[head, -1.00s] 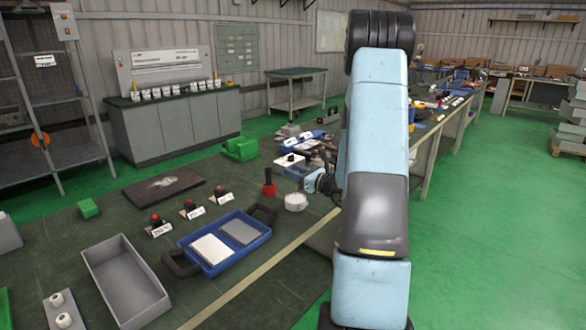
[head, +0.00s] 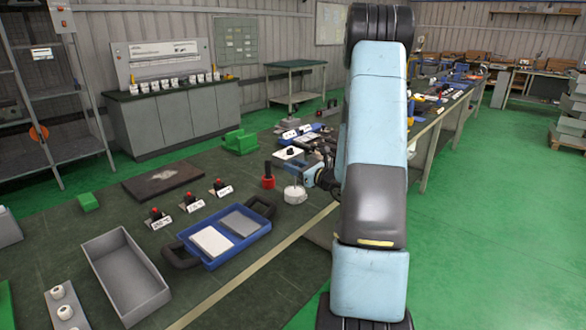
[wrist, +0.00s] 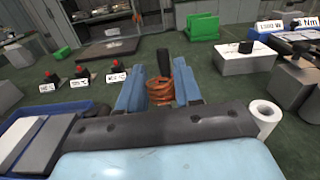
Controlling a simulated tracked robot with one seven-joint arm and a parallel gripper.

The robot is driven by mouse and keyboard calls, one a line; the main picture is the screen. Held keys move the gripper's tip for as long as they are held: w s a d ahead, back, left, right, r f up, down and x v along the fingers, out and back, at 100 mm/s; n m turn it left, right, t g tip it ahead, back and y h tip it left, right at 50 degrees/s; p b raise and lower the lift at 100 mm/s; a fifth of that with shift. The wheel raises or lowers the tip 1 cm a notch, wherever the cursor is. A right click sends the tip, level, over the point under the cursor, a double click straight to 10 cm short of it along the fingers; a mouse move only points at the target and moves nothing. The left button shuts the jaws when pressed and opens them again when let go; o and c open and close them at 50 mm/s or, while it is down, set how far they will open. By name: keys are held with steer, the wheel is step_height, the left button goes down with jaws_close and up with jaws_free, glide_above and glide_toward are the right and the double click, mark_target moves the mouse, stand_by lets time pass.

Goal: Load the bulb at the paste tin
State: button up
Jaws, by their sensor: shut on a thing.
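In the wrist view my gripper (wrist: 160,92) has its blue fingers shut on a rust-orange ribbed piece, which I take to be the bulb (wrist: 160,91). A black post (wrist: 163,62) rises directly behind it. Whether the gripper or bulb touches the tin cannot be told. A red piece with a black top (head: 268,182) stands just left of the tin.
A blue tray (head: 216,252) with two flat plates and a grey open bin (head: 124,278) lie nearer. Several red buttons with labels stand behind the tray. A white block (wrist: 245,60) and a white hollow cylinder (wrist: 263,115) are right of my gripper.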

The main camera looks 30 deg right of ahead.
steer(key=shift+f, duration=0.65)
stand_by(1.4)
steer(key=shift+r, duration=3.55)
steer(key=shift+a, duration=0.1)
